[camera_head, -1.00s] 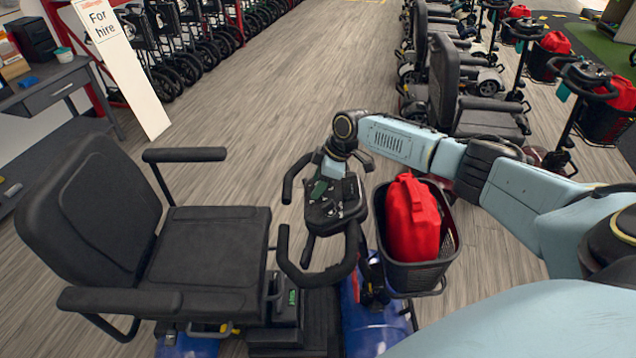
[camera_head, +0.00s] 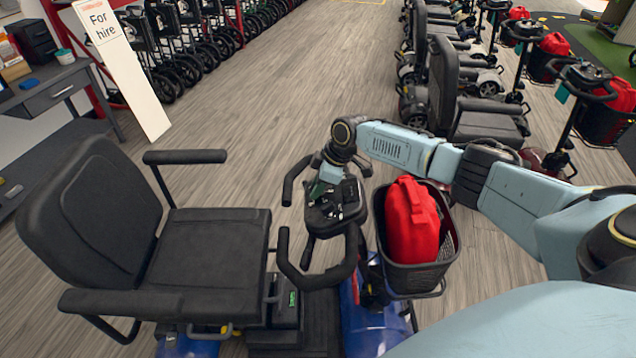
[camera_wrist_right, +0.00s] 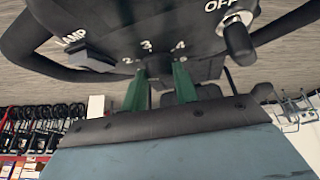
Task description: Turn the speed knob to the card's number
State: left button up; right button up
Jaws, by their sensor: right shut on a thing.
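The blue scooter's tiller console (camera_head: 345,206) stands in the middle of the head view. My right gripper (camera_head: 324,190) reaches down onto it. In the right wrist view, the green fingers of my right gripper (camera_wrist_right: 160,88) are on the dark speed knob, one on each side. The knob's pointer cannot be made out. I cannot make out a number card in either view. My left gripper is out of view.
A LAMP switch (camera_wrist_right: 90,57) and a key switch (camera_wrist_right: 238,42) marked OFF flank the knob. Looped handlebars (camera_head: 318,278) surround the console. A basket (camera_head: 452,240) with a red bag (camera_head: 411,222) sits to the right, and the black seat (camera_head: 208,250) to the left.

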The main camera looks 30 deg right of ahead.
jog(key=m+t+h+p, duration=0.1)
jog(key=m+p, duration=0.1)
jog(key=p, duration=0.1)
jog(key=m+h+p, duration=0.1)
jog(key=m+p, duration=0.1)
jog(key=p, duration=0.2)
jog(key=m+t+h+p, duration=0.1)
jog(key=m+p, duration=0.1)
jog(key=p, duration=0.1)
jog(key=shift+s+a+r+t+h+p, duration=0.2)
jog(key=shift+s+a+t+h+p, duration=0.1)
jog(key=shift+a+h+p, duration=0.1)
jog(key=shift+a+f+m+h+p, duration=0.1)
jog(key=shift+m+h+p, duration=0.3)
jog(key=shift+m, duration=0.2)
jog(key=shift+a+f+m+h+p, duration=0.1)
jog(key=shift+m+h+p, duration=0.25)
jog(key=shift+m, duration=0.25)
jog(key=shift+f+m+h, duration=0.1)
jog(key=shift+m+h, duration=0.55)
jog(key=shift+m, duration=0.35)
jog(key=o, duration=1)
jog(key=shift+w, duration=0.1)
jog(key=shift+d, duration=0.1)
jog(key=shift+p, duration=0.3)
